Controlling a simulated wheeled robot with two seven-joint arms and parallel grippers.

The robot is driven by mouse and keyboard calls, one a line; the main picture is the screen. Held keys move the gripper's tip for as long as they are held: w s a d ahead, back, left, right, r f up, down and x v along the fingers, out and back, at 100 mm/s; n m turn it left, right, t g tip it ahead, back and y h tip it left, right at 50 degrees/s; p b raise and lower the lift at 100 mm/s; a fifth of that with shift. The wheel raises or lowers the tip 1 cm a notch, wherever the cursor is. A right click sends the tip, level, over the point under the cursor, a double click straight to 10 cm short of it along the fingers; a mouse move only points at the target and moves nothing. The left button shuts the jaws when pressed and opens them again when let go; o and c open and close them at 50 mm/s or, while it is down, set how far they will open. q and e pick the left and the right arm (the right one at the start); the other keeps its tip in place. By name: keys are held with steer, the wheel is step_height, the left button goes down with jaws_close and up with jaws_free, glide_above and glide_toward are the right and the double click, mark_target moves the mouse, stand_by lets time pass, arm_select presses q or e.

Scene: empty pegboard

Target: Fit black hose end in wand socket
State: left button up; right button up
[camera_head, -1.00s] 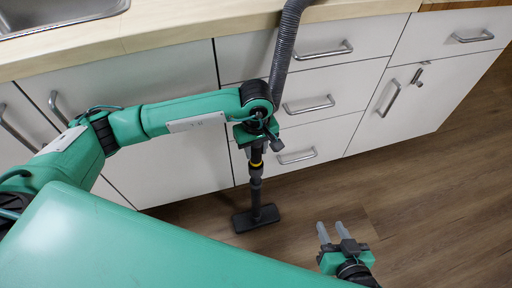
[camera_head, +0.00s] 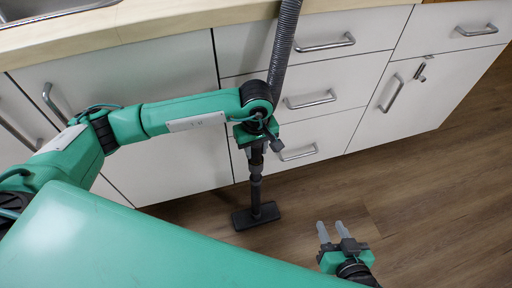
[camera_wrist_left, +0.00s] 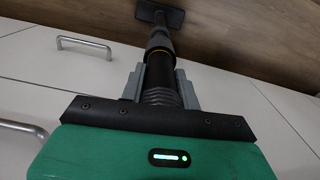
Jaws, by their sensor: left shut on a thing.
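The ribbed grey hose (camera_head: 285,45) hangs down past the counter edge to my left gripper (camera_head: 262,147). In the left wrist view my left gripper (camera_wrist_left: 160,72) is shut on the black hose end (camera_wrist_left: 160,78), with a grey finger on each side. The dark wand (camera_head: 256,188) stands upright on the floor below, and it also shows in the left wrist view (camera_wrist_left: 159,40). The hose end meets the wand's top in line, with a thin yellow band at the joint; how deep it sits is unclear. My right gripper (camera_head: 331,230) is open and empty, low at right.
The wand's flat floor head (camera_head: 256,217) rests on the wood floor (camera_head: 430,210). White drawers (camera_head: 305,95) with metal handles (camera_head: 310,101) stand close behind the wand. The floor at right is clear.

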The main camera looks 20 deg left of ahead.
arm_select(q)
steer(key=shift+f+b, duration=0.35)
steer(key=shift+f, duration=0.1)
steer(key=o, duration=1.1)
steer(key=shift+c, duration=0.2)
step_height(320, 180, up, 14)
steer(key=p, duration=0.2)
steer(key=shift+f+p, duration=0.1)
steer(key=shift+p, duration=0.25)
